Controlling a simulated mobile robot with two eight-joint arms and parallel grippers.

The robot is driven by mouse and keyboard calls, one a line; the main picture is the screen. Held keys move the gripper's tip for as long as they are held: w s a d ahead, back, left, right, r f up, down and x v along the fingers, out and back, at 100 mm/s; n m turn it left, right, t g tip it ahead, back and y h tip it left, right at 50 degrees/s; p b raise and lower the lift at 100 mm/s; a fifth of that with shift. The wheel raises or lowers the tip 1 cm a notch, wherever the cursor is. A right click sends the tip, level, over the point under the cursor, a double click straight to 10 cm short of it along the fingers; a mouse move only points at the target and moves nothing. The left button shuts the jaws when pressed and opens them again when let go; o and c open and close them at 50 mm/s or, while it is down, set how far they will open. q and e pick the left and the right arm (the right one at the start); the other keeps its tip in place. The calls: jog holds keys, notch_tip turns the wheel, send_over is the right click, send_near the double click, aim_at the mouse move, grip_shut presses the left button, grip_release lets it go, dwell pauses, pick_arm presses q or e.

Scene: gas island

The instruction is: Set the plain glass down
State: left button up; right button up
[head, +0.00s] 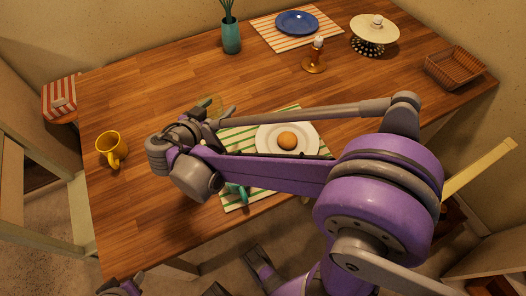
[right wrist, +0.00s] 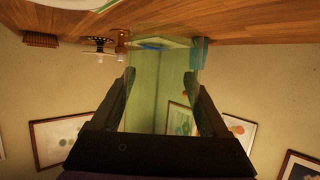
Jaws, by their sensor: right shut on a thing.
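The plain glass (head: 214,103) is a clear, faintly greenish tumbler. My right gripper (head: 217,111) is shut on it, over the wooden table (head: 150,95) just left of the striped placemat. In the right wrist view the glass (right wrist: 160,85) stands between the two fingers (right wrist: 160,82), and the room shows through it. That view is upside down, with the tabletop along its top edge. I cannot tell whether the glass base touches the table. My left gripper (head: 124,288) is only partly in view at the bottom left, away from the table's objects.
A white plate (head: 266,141) with a round brown bun lies on the green-striped placemat (head: 237,200), partly behind my arm. A teal vase (head: 231,36), candle holder (head: 314,60), cake stand (head: 374,36) and basket (head: 455,68) stand farther back.

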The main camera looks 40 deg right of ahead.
notch_tip(320, 180, down, 10)
jog(key=shift+b, duration=1.25)
jog(key=shift+s+f, duration=0.1)
jog(key=o, duration=1.4)
jog(key=shift+o, duration=0.2)
jog(key=shift+r, duration=0.25)
jog(key=p+v, duration=0.1)
jog(key=v, duration=1)
jog(key=shift+s+a+r, duration=0.2)
jog(key=shift+a, duration=0.15)
